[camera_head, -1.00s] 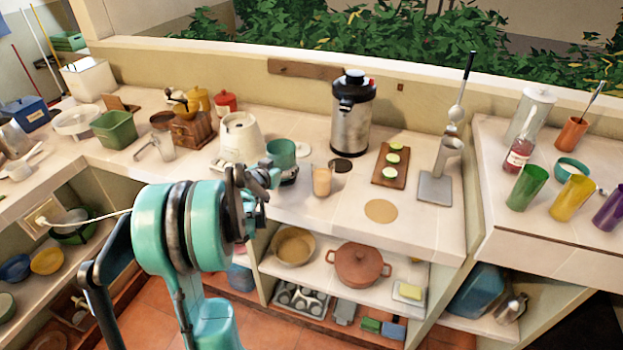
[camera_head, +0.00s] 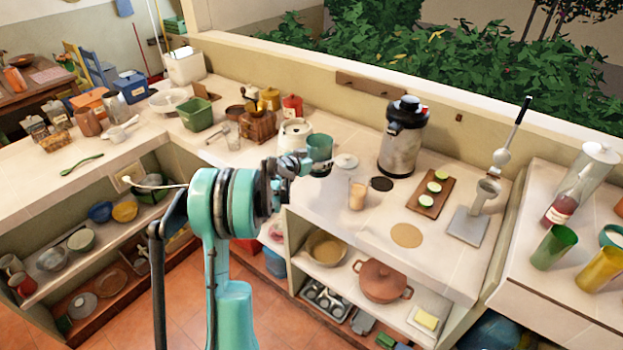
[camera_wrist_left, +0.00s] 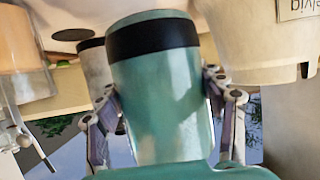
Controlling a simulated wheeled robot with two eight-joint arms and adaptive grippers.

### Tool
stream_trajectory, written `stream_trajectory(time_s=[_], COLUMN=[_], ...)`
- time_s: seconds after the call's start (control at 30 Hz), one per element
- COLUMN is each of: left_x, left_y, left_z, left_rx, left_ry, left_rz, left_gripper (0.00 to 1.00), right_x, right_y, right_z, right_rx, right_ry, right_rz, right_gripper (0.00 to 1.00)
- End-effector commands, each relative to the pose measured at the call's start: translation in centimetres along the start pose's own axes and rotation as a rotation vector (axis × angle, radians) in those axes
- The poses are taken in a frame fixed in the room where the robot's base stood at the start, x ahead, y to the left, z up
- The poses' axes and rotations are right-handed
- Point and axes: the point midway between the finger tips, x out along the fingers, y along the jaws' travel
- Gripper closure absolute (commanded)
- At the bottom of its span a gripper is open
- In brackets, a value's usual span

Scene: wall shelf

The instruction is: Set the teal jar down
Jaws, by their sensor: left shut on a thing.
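The teal jar (camera_head: 319,148) is held roughly upright over the counter (camera_head: 352,241), just right of a white appliance (camera_head: 297,131). My left gripper (camera_head: 301,163) is shut on it from the left side. In the left wrist view, which looks upside down, the jar (camera_wrist_left: 160,95) fills the middle with its dark base band towards the top of the picture. The gripper's fingers (camera_wrist_left: 168,112) press on both its sides. I cannot tell whether its base touches the counter. My right gripper is not in view.
Close by are a glass of tan drink (camera_head: 358,194), a pale disc (camera_head: 346,161), a dark disc (camera_head: 381,184) and a steel dispenser (camera_head: 402,140). A tan round mat (camera_head: 406,235) lies bare at the front. A board with green slices (camera_head: 430,194) and a press (camera_head: 476,208) stand farther right.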

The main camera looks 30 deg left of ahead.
Motion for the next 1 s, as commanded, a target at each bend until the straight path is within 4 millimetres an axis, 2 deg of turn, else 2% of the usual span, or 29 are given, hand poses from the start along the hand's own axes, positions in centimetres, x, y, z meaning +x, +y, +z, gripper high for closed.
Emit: stream_trajectory(time_s=[0.03, 0.1, 0.27, 0.5, 0.87, 0.9, 0.97, 1.0], left_x=[0.5, 0.9, 1.3, 2.5, 2.6, 2.6, 2.6, 2.6], left_y=[0.0, 0.0, 0.0, -0.1, 0.0, 0.0, 0.0, 0.0], left_z=[1.2, 2.2, 3.2, 6.2, 6.5, 6.5, 6.5, 6.5], left_rx=[0.0, -0.001, -0.001, -0.001, -0.001, 0.0, 0.0, 0.0], left_ry=[0.0, 0.0, 0.0, 0.0, 0.0, 0.0, 0.0, 0.0], left_rz=[-0.001, -0.001, -0.001, -0.002, -0.002, -0.001, -0.001, -0.001], left_gripper=[0.78, 0.78, 0.78, 0.78, 0.78, 0.27, 0.11, 0.11], right_x=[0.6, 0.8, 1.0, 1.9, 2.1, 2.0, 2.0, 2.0], right_y=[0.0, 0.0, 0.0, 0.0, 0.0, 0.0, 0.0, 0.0], right_z=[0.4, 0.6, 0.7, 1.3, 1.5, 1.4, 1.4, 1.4], right_rx=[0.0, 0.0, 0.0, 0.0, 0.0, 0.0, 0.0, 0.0], right_ry=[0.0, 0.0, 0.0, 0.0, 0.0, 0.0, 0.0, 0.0], right_rz=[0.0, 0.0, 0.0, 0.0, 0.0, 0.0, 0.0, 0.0], right_gripper=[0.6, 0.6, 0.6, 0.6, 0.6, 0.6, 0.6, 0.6])
